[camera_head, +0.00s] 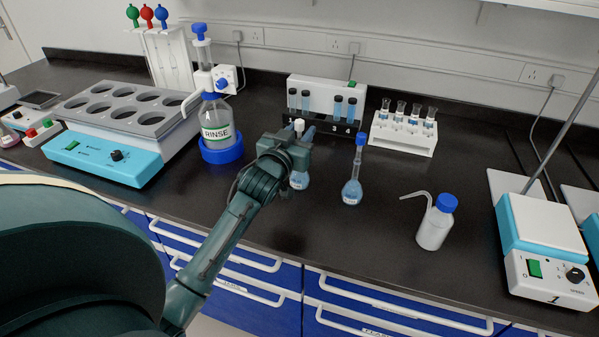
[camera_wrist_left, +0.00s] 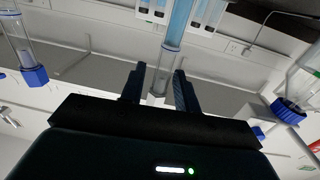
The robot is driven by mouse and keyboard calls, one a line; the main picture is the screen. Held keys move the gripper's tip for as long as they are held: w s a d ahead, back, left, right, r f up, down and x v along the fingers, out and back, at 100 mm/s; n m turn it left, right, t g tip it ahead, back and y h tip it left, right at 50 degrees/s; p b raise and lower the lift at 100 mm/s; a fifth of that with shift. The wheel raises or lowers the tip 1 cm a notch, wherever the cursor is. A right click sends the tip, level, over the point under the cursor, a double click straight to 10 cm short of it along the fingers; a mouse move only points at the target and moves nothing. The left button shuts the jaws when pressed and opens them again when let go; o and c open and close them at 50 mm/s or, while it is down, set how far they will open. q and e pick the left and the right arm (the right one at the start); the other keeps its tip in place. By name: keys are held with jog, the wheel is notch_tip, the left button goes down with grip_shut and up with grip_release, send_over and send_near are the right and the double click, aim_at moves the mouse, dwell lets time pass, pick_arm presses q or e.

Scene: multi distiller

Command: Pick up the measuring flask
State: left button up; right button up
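A measuring flask (camera_head: 299,181) with blue liquid and a white stopper (camera_head: 299,125) stands on the dark bench, partly hidden by my left gripper. My left gripper (camera_head: 303,139) is at its neck. In the left wrist view, which looks upside down, the two fingers of the left gripper (camera_wrist_left: 158,92) stand on either side of the clear glass neck (camera_wrist_left: 165,72), with a gap visible. A second flask (camera_head: 352,191), with a blue stopper and blue liquid, stands to the right, apart from the gripper. My right gripper is not in view.
A RINSE bottle (camera_head: 216,119) in a blue base (camera_head: 221,153) stands to the left. Tube racks (camera_head: 403,132) are behind. A white wash bottle (camera_head: 435,223) and a hotplate stirrer (camera_head: 541,232) are to the right. The bench front between flasks and wash bottle is clear.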

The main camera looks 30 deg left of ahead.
pick_arm(q)
grip_shut()
dwell(0.5)
